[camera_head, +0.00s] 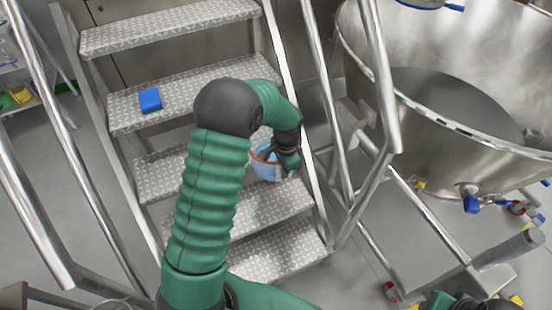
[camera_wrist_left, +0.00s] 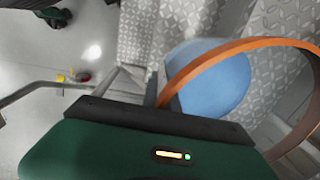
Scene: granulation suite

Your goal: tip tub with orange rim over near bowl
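The orange rim of the tub (camera_head: 258,156) shows in the head view beside my left gripper (camera_head: 279,153), above the metal steps. In the left wrist view, the orange rim (camera_wrist_left: 240,45) is a large hoop close to the gripper, meeting it at the dark finger edge. My left gripper appears shut on the tub at its rim. A light blue rounded surface (camera_wrist_left: 212,78) lies behind the rim; I cannot tell whether it is the tub's body or a bowl beyond. No separate near bowl can be made out. Part of my right arm (camera_head: 455,301) shows at the bottom right; its fingers are unclear.
Patterned metal steps (camera_head: 190,85) with steel handrails (camera_head: 310,80) fill the middle. A blue block (camera_head: 150,99) lies on one step. A large steel vessel (camera_head: 450,100) stands at the right, with pipes below. A shelf with small containers (camera_head: 20,95) is at the left.

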